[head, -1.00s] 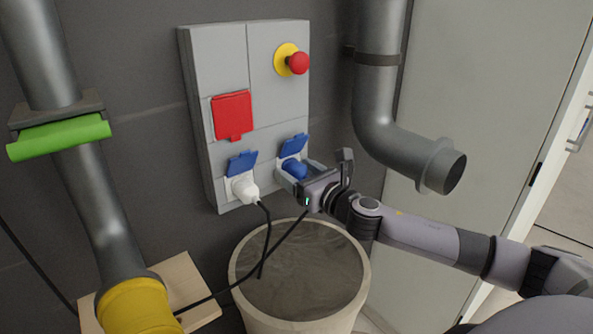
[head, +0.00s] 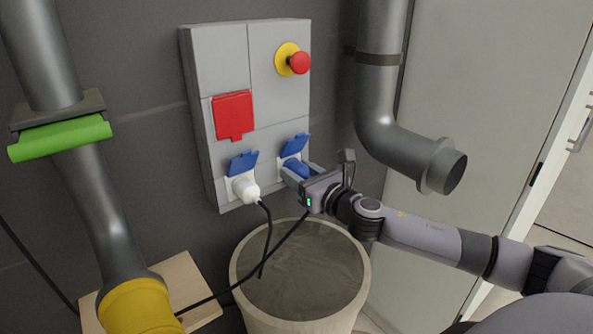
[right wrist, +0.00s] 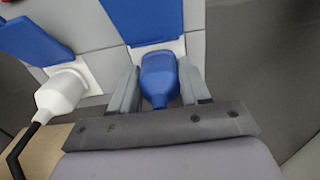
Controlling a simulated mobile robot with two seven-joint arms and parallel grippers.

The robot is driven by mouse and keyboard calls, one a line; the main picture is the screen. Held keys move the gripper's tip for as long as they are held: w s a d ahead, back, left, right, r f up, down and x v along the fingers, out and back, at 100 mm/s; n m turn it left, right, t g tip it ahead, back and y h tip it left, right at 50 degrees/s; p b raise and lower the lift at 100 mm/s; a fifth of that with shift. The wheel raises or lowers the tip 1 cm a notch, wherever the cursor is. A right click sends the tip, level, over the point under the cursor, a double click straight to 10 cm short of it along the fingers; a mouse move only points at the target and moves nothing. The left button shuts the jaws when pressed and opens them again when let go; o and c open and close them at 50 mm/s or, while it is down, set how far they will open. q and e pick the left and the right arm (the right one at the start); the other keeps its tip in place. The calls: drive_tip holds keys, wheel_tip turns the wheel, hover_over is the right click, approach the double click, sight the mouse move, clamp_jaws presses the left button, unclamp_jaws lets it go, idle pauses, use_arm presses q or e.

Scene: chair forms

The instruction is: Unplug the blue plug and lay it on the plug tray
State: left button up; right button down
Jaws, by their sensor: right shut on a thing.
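The blue plug (head: 297,169) sits in the right socket of the grey wall panel, under a raised blue flap (head: 294,145). It also shows in the right wrist view (right wrist: 159,79), against the socket face. My right gripper (head: 298,176) is shut on the blue plug, with one finger on each side of it in the right wrist view (right wrist: 158,90). A pale wooden board (head: 190,285) at lower left may be the plug tray; it is partly hidden by the yellow pipe end. My left gripper is not in view.
A white plug (head: 244,188) with a black cable fills the left socket. A round bin (head: 300,275) stands below the panel. A grey pipe (head: 375,100) is right of the panel, and a green-handled pipe (head: 60,135) is at left. Another black cable (head: 245,277) crosses the bin.

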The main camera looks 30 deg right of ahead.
drive_tip(key=shift+s, duration=0.9)
drive_tip(key=shift+s+d+b, duration=0.2)
drive_tip(key=shift+s+b, duration=0.1)
drive_tip(key=shift+s, duration=1.65)
drive_tip(key=s+b, duration=0.1)
drive_tip(key=s, duration=0.4)
drive_tip(key=shift+d, duration=0.2)
